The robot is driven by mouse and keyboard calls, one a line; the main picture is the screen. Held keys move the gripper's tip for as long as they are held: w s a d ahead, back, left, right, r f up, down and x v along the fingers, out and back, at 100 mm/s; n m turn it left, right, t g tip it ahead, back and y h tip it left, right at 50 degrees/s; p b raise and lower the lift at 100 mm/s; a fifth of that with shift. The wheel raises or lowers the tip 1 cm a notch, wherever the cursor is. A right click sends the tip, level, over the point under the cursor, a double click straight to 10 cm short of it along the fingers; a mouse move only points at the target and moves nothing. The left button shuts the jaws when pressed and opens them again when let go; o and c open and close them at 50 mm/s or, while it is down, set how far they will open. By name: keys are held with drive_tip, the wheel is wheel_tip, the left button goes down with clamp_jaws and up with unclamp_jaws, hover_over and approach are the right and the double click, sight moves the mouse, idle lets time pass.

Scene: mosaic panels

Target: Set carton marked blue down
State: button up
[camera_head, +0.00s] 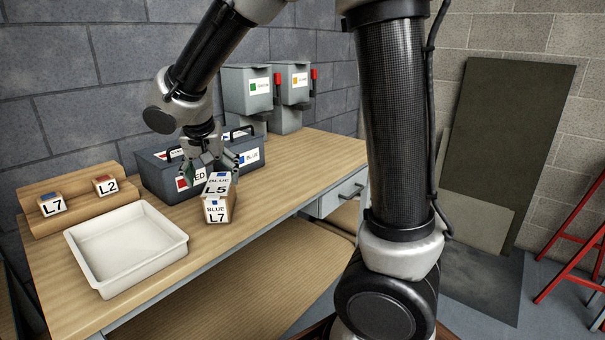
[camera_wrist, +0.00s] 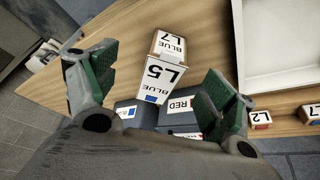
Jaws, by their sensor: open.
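A carton marked blue (camera_head: 218,210) stands on the wooden table, right of the white tray and in front of the dark bins. Its upper face reads L5 and its front face BLUE L7; I cannot tell whether this is one carton or two together. The carton also shows in the wrist view (camera_wrist: 160,75), beyond and between the finger pads. My gripper (camera_head: 212,170) is open just above and behind the carton. In the wrist view my gripper (camera_wrist: 155,90) has its green-padded fingers spread wide, with nothing held.
Dark bins labelled RED (camera_head: 176,186) and BLUE (camera_head: 255,170) stand behind the carton. An empty white tray (camera_head: 125,281) lies left. A wooden rack (camera_head: 80,205) holds small blocks L7 (camera_head: 52,205) and L2 (camera_head: 105,185). Grey dispensers (camera_head: 246,100) stand at the back. The table's right side is clear.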

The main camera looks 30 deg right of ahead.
drive_tip(key=s+d+r, duration=0.4)
drive_tip(key=s+d, duration=0.2)
drive_tip(key=d, duration=0.3)
drive_tip(key=s+d+r+n+y, duration=0.1)
drive_tip(key=s+d, duration=0.3)
drive_tip(key=s, duration=0.5)
drive_tip(key=s+d+r+n+y, duration=0.1)
drive_tip(key=s+d+n, duration=0.3)
drive_tip(key=s, duration=0.6)
drive_tip(key=shift+s+d, duration=0.15)
drive_tip(key=shift+d, duration=0.2)
drive_tip(key=shift+c, duration=0.2)
